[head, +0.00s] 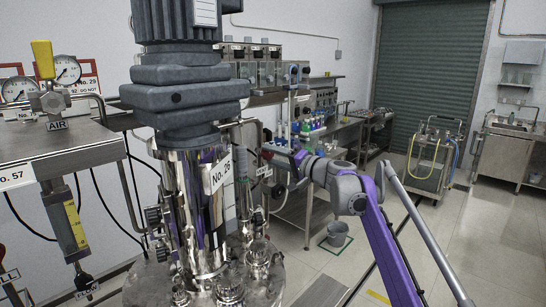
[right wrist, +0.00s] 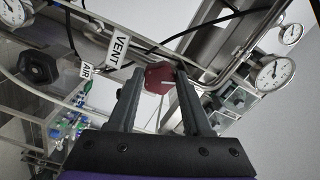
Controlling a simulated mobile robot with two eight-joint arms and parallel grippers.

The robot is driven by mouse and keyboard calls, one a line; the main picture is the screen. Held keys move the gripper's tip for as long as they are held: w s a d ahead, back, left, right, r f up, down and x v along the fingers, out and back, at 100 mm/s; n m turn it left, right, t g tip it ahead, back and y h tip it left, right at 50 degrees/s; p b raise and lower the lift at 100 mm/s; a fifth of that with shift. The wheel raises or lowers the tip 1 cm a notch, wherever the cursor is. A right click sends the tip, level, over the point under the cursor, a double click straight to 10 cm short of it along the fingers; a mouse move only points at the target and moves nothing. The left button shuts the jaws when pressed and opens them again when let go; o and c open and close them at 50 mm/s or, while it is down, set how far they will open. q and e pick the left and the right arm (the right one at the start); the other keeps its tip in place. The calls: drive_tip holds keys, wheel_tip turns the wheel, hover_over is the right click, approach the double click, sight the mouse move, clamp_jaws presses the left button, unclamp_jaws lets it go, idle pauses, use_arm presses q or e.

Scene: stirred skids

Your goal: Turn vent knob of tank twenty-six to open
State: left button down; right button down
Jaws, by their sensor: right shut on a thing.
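The tank labelled No. 26 (head: 220,172) stands at centre left in the head view, with a polished column under a dark grey motor. My right arm reaches in from the right behind this column. In the right wrist view my right gripper (right wrist: 158,84) has its two dark fingers closed on the sides of a red knob (right wrist: 158,76) with a white mark line. A white VENT label (right wrist: 119,46) is beside the knob. In the head view my right gripper (head: 279,155) is small and partly hidden near the tank column. My left gripper is not in view.
A black knob (right wrist: 37,64) with an AIR label (right wrist: 86,68) is left of the red knob. Pressure gauges (right wrist: 272,72) are at the right. A flow tube panel (head: 65,220) stands left of the tank. A bucket (head: 337,234) and a trolley (head: 432,160) are on the floor.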

idle(0.3)
drive_tip(key=shift+c, duration=1.6)
unclamp_jaws()
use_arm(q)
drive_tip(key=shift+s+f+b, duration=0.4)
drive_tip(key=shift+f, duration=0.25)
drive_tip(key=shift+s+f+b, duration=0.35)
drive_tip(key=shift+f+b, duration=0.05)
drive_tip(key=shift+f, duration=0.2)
use_arm(e)
drive_tip(key=v, duration=1)
drive_tip(key=shift+s+d, duration=0.25)
drive_tip(key=shift+s, duration=0.05)
